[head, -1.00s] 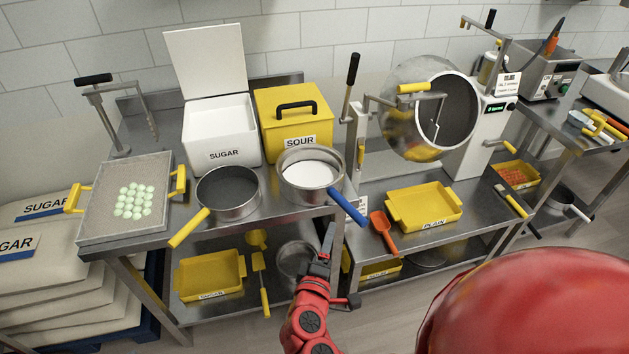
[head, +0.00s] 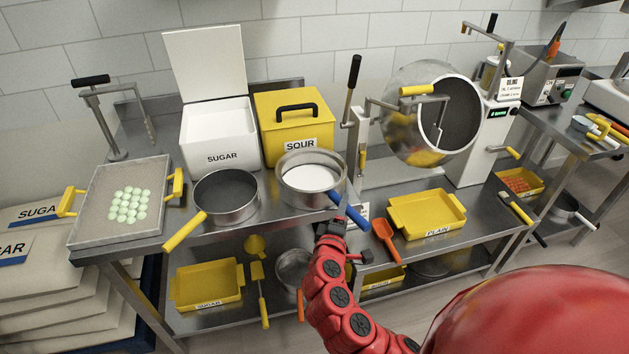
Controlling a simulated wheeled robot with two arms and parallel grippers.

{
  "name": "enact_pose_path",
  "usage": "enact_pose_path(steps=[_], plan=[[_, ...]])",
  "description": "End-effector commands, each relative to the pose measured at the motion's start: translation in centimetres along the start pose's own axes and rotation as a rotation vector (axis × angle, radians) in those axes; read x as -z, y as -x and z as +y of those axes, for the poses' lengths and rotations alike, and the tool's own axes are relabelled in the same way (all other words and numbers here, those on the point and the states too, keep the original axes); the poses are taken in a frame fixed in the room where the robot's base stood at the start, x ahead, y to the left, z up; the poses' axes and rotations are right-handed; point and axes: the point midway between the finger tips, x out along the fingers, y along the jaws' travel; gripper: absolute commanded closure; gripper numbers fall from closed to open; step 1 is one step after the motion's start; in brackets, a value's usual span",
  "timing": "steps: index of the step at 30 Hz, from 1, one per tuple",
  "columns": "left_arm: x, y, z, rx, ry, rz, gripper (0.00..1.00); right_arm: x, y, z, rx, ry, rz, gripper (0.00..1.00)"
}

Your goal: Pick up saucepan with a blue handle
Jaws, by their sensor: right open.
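The saucepan with the blue handle (head: 311,197) stands on the steel table in the middle of the head view, holding a white powder. Its blue handle (head: 350,212) points down and right, past the table's front edge. My right gripper (head: 335,215) is open at the near side of the handle, close to it and overlapping its lower left part in the picture. I cannot tell whether the fingers are around the handle or only in front of it. My left gripper is not in view.
A saucepan with a yellow handle (head: 226,215) stands to the left. A white sugar bin (head: 217,138) and a yellow sour box (head: 297,122) stand behind. An orange scoop (head: 387,238) and a yellow plain tray (head: 428,215) lie to the right. A tray of green gummies (head: 95,225) is far left.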

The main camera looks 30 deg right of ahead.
Motion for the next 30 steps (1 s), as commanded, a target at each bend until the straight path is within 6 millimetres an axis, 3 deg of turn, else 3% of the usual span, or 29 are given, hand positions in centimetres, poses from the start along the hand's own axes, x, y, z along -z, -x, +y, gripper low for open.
enact_pose_path(steps=[6, 13, 24, 30], plan=[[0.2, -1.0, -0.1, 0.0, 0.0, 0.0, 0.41, -0.3, -2.7, -0.1, 0.002, 0.002, -0.006, 0.34], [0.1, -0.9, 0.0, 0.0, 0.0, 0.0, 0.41, -0.2, -2.9, -0.2, 0.001, 0.002, -0.002, 0.34], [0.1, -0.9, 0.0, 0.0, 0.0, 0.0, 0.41, -0.2, -2.8, -0.2, 0.001, 0.002, -0.001, 1.0], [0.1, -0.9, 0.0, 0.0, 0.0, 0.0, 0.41, -0.2, -2.8, -0.2, 0.001, 0.002, -0.001, 1.0]])
